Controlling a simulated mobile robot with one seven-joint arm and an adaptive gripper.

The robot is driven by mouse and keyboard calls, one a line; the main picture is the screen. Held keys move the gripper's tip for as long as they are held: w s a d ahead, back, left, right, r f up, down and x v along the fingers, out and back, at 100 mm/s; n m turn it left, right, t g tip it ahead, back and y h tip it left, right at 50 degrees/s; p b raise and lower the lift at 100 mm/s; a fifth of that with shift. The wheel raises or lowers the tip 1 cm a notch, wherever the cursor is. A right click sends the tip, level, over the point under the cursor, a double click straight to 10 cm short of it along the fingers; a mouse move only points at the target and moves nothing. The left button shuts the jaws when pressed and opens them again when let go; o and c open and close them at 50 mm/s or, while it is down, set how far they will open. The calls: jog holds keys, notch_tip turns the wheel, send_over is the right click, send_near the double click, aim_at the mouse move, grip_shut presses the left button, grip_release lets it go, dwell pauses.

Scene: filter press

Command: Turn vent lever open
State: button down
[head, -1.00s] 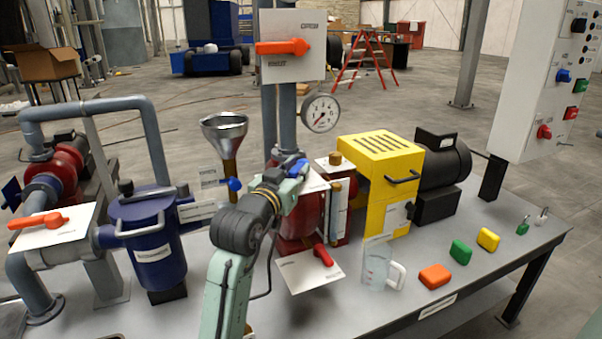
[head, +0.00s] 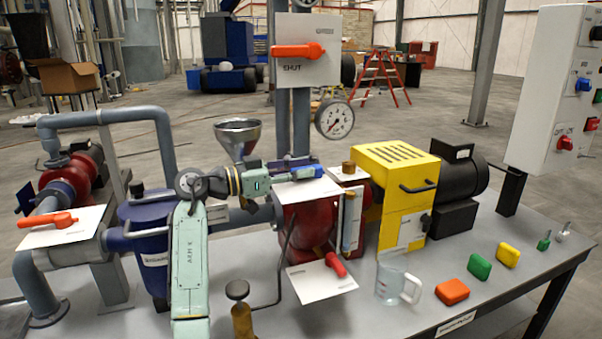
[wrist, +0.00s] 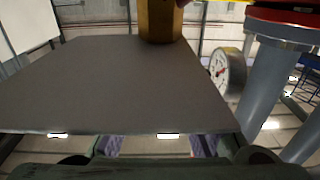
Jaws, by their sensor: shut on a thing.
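The blue vent lever (head: 306,172) sits over a white label plate (head: 318,188) on top of the red vessel (head: 303,222), in the middle of the head view. My gripper (head: 286,177) reaches it from the left, with the wrist nearly level. It is shut on the lever; the fingers hide part of it. The lever's exact angle and the plate's lettering are too small to tell. In the wrist view a dark flat plate (wrist: 120,85) fills the middle, with a brass fitting (wrist: 160,20) at its far edge. The lever cannot be made out there.
A steel funnel (head: 238,136) stands behind my arm. A pressure gauge (head: 334,119) and a orange-handled shut-off panel (head: 307,50) rise behind the vessel. A red lever (head: 336,264) is below. The yellow-guarded motor (head: 395,185) and jug (head: 392,284) stand to the right.

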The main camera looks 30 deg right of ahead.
jog(key=shift+d+f+g, duration=0.1)
jog(key=shift+g, duration=0.2)
jog(key=c, duration=1.5)
grip_release()
jog(key=v, duration=1.2)
jog(key=shift+w, duration=0.1)
